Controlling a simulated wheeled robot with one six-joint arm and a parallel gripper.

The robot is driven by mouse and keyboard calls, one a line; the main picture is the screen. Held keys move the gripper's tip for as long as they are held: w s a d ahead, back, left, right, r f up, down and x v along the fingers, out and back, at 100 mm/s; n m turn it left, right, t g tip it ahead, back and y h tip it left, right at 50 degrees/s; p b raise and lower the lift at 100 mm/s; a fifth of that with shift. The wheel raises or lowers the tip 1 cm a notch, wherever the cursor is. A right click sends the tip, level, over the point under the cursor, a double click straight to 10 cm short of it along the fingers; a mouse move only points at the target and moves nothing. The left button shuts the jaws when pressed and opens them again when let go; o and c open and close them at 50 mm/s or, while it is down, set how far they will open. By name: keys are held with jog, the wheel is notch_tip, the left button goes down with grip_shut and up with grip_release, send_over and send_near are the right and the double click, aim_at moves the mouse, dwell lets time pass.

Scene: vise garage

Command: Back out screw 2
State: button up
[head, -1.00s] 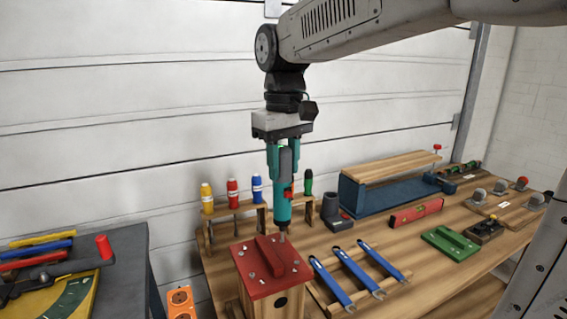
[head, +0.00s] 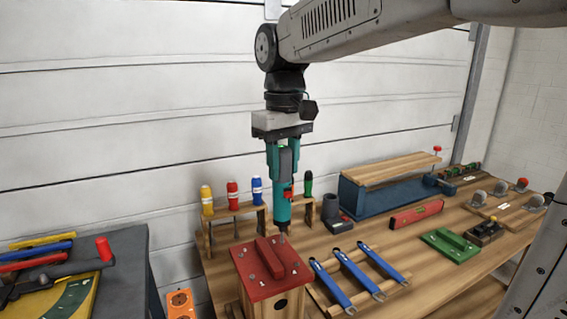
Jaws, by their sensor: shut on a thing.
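My gripper (head: 283,150) is shut on a teal and black power screwdriver (head: 283,209), held upright with its bit pointing down. The bit's tip is at the far right part of the red lid (head: 262,287) of a wooden box, beside the raised red bar (head: 270,257). Several screw heads show on the lid. The screw under the bit is hidden or too small to make out, and I cannot tell whether the bit touches it. I cannot read any screw numbers.
A rack with yellow, red and blue screwdrivers (head: 232,189) stands behind the box. Blue wrenches (head: 358,270) lie on a wooden holder to its right. A blue vise (head: 385,200) clamps a board farther back. A grey table (head: 120,245) stands at left.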

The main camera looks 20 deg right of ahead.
dwell(0.5)
jog(key=shift+r, duration=3.55)
